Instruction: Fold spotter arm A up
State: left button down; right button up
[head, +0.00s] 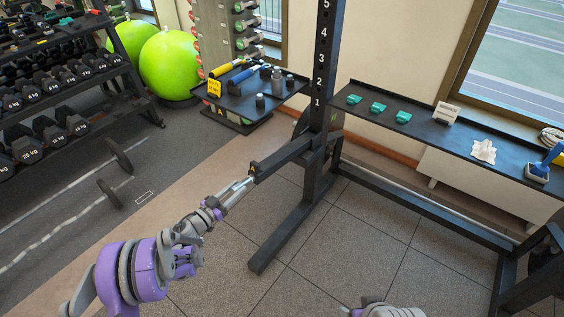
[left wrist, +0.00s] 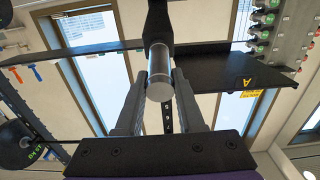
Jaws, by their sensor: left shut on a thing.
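Spotter arm A (head: 285,158) is a dark bar that juts from the numbered black upright (head: 322,60) toward the lower left, roughly level. A light metal cylinder, which looks like its end grip (left wrist: 159,87), sits between the fingers in the left wrist view, with the dark arm (left wrist: 158,22) beyond it. My left gripper (head: 244,184) is at the outer end of the arm, its two fingers shut around the grip. The fingers partly cover the grip in the head view. My right gripper's fingers are out of the picture; only a grey part of my right arm shows at the bottom.
A small shelf (head: 240,113) with tools and a yellow sign stands behind the arm. A long dark shelf (head: 470,140) with teal items is at the right. The dumbbell rack (head: 75,95) and green balls (head: 170,65) are at the left. Tiled floor below is clear.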

pick_arm(q)
jog(key=shift+a+r, duration=0.1)
jog(key=shift+r, duration=0.2)
jog(key=w+d+r+p, duration=0.1)
jog(key=r+p, duration=0.1)
jog(key=r, duration=0.4)
jog(key=w+d+r+p, duration=0.1)
jog(key=w+r+p, duration=0.1)
jog(key=r, duration=0.5)
jog(key=shift+w+d+p, duration=0.3)
jog(key=shift+d+p, duration=0.1)
jog(key=shift+p, duration=0.15)
jog(key=w+d+r+p, duration=0.4)
jog(key=w+d+r, duration=0.1)
jog(key=r, duration=0.6)
jog(key=shift+w, duration=0.65)
jog(key=shift+p, duration=0.3)
